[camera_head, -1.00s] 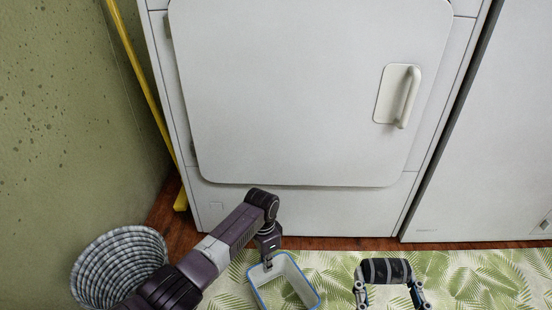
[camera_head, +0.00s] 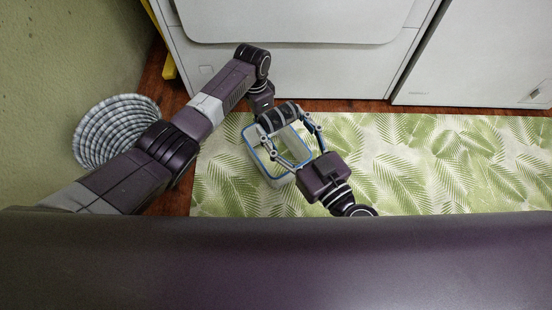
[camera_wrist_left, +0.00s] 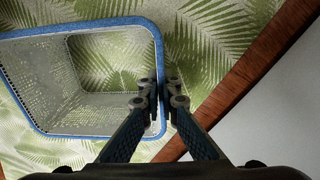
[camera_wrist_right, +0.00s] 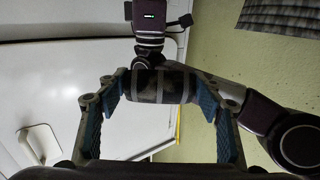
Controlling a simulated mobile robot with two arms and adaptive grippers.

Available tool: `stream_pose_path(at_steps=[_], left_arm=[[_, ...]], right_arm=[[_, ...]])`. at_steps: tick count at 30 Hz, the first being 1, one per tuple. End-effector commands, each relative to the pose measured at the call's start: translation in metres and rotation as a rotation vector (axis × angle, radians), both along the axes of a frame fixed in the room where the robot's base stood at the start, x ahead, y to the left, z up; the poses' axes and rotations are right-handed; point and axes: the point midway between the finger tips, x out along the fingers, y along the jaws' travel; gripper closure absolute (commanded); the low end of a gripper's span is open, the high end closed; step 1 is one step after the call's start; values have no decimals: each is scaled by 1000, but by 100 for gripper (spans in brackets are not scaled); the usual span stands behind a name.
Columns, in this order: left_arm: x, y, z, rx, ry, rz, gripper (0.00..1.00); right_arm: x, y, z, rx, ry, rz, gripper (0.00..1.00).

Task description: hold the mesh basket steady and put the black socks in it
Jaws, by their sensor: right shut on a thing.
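The mesh basket (camera_head: 281,181), pale with a blue rim, stands on the leaf-patterned mat. It also shows in the left wrist view (camera_wrist_left: 75,32). My left gripper (camera_wrist_left: 160,93) is shut on its rim, one finger on each side of the wall. In the head view, the socks partly hide that gripper's tips. The black socks (camera_head: 279,117), a roll with grey bands, are held between the fingers of my right gripper (camera_head: 284,124), above the basket's far part. The socks also show in the right wrist view (camera_wrist_right: 158,86).
A round woven grey-and-white basket (camera_head: 112,130) stands at the left by the green wall, beside my left arm. White appliances (camera_head: 310,70) stand behind the mat. The mat (camera_head: 430,165) is clear to the right.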

Motion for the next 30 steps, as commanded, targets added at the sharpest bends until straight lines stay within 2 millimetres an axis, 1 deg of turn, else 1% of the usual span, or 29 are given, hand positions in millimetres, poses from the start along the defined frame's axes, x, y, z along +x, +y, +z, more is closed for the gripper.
stream_pose_path(at_steps=[1, 3, 8, 12, 18, 26, 30], left_arm=[[0, 0, 0, 0, 0, 0, 100], [0, 0, 0, 0, 0, 0, 100], [0, 0, 0, 0, 0, 0, 100], [0, 0, 0, 0, 0, 0, 100], [0, 0, 0, 0, 0, 0, 100], [0, 0, 0, 0, 0, 0, 100], [0, 0, 0, 0, 0, 0, 100]], right_arm=[[5, 3, -7, -10, -8, 33, 87], [10, 7, -17, -13, -8, 72, 87], [22, 8, -37, -13, -9, 141, 87], [34, 1, -53, -12, -8, 182, 87], [49, -12, -68, -4, -6, 214, 87], [54, -17, -81, 2, 0, 224, 87], [54, -17, -97, 2, 0, 223, 87]])
